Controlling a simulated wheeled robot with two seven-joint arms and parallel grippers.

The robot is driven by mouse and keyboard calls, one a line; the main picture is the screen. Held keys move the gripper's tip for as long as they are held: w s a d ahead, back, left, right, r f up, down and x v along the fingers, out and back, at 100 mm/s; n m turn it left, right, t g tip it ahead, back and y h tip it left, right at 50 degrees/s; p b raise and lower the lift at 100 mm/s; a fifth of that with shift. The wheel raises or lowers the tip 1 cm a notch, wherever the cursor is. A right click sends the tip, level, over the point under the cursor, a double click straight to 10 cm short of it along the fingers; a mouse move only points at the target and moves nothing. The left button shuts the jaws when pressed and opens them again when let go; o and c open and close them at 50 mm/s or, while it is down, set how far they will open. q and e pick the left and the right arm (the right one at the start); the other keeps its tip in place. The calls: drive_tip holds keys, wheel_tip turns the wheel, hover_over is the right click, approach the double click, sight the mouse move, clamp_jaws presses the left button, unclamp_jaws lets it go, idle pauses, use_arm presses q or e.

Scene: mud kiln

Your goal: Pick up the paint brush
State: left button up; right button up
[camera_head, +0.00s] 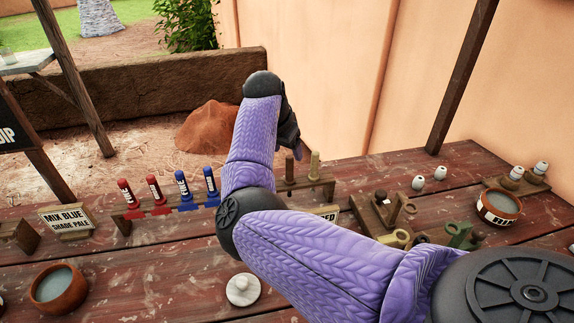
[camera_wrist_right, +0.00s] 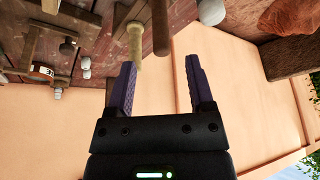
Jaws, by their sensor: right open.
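No bristles show, so I cannot tell for certain which thing is the paint brush. A pale tan stick (camera_head: 315,165) and a darker brown stick (camera_head: 289,167) stand upright at the right end of a low wooden rack (camera_head: 318,190); either may be a brush handle. In the right wrist view the tan stick (camera_wrist_right: 135,42) lies near the left finger, and the brown stick (camera_wrist_right: 160,28) lies ahead of the gap. My right gripper (camera_wrist_right: 163,78) is open, with nothing clearly held. In the head view it is dark, partly hidden by my forearm, just above the sticks. My left gripper is not in view.
Red tubes (camera_head: 153,190) and blue tubes (camera_head: 183,188) stand at the rack's left. A clay bowl (camera_head: 40,296), a white lidded pot (camera_head: 243,289) and a wooden holder (camera_head: 368,220) stand on the table. A labelled pot (camera_head: 485,214) is at right. My right arm hides the middle.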

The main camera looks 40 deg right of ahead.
sight(291, 166)
drive_tip(key=b+x, duration=0.1)
drive_tip(key=x, duration=0.3)
drive_tip(key=b+x, duration=0.1)
drive_tip(key=x, duration=0.1)
drive_tip(key=shift+a+f+b, duration=0.15)
drive_tip(key=shift+f+b, duration=0.2)
drive_tip(key=shift+f, duration=0.05)
drive_tip(key=shift+w+d+f, duration=0.1)
drive_tip(key=shift+d+f, duration=0.15)
drive_tip(key=shift+f, duration=0.15)
use_arm(q)
drive_tip(key=shift+g, duration=0.3)
drive_tip(key=s+a+f, duration=0.2)
drive_tip(key=f, duration=0.1)
drive_tip(key=shift+s+a+f, duration=0.1)
drive_tip(key=shift+a+f, duration=0.05)
use_arm(e)
drive_tip(key=shift+r, duration=0.1)
clamp_jaws()
use_arm(q)
drive_tip(key=shift+w, duration=0.5)
